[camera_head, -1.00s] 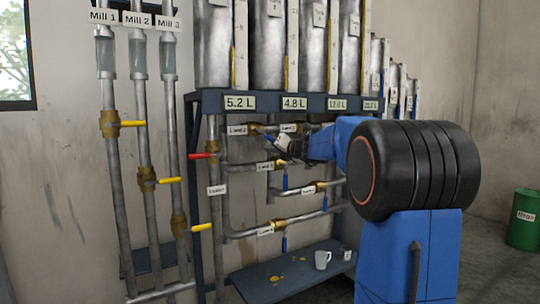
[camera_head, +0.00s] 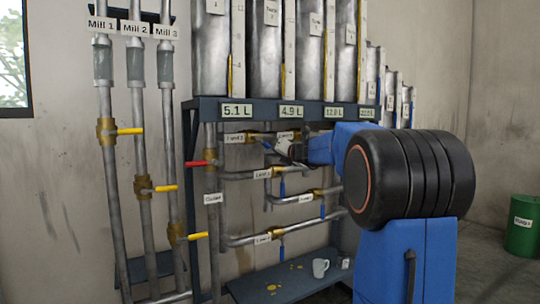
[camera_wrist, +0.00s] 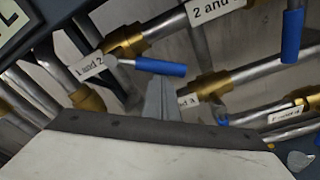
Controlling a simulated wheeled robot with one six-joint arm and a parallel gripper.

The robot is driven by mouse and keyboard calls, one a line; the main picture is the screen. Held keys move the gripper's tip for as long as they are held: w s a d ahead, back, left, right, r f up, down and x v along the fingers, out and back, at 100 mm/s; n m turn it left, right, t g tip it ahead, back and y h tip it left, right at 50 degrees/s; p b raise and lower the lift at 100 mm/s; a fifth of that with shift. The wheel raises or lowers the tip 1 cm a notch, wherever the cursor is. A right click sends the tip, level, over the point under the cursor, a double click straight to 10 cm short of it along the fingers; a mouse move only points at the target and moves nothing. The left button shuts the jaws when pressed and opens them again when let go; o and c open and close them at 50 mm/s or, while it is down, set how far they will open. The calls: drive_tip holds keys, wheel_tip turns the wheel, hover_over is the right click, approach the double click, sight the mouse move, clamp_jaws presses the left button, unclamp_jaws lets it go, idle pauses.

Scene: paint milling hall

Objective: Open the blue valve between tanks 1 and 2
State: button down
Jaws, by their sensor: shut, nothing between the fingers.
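The blue valve handle (camera_wrist: 160,67) shows in the wrist view beside the "1 and 2" label (camera_wrist: 90,66). It lies at a slant to its pipe, nearer along it than across it. The brass valve body (camera_wrist: 125,40) is behind it. My gripper (camera_wrist: 163,88) is shut and empty, its fingertips just below the handle's free end; I cannot tell whether they touch. In the head view my gripper (camera_head: 284,148) is at the upper pipes, under the tank displays. The first display (camera_head: 237,111) reads 5.1 L, the second (camera_head: 291,111) 4.9 L.
The "2 and 3" label (camera_wrist: 217,7) and another blue handle (camera_wrist: 292,35) are close on the right. More pipes and a lower valve (camera_wrist: 207,88) lie nearby. Yellow-handled mill valves (camera_head: 130,131) are at left.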

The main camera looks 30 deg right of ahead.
drive_tip(key=shift+r, duration=0.1)
drive_tip(key=shift+d+r+n+h, duration=0.2)
drive_tip(key=shift+d+r+n, duration=0.2)
drive_tip(key=shift+r+n, duration=0.45)
drive_tip(key=shift+d+r+n+h, duration=0.2)
drive_tip(key=shift+d+r+n, duration=0.2)
drive_tip(key=shift+n, duration=0.75)
drive_tip(key=shift+d+r+n+h, duration=0.2)
drive_tip(key=shift+d+r+n, duration=0.2)
drive_tip(key=shift+r+n, duration=0.45)
drive_tip(key=shift+f+n, duration=0.15)
drive_tip(key=shift+n, duration=0.1)
drive_tip(key=shift+f, duration=0.1)
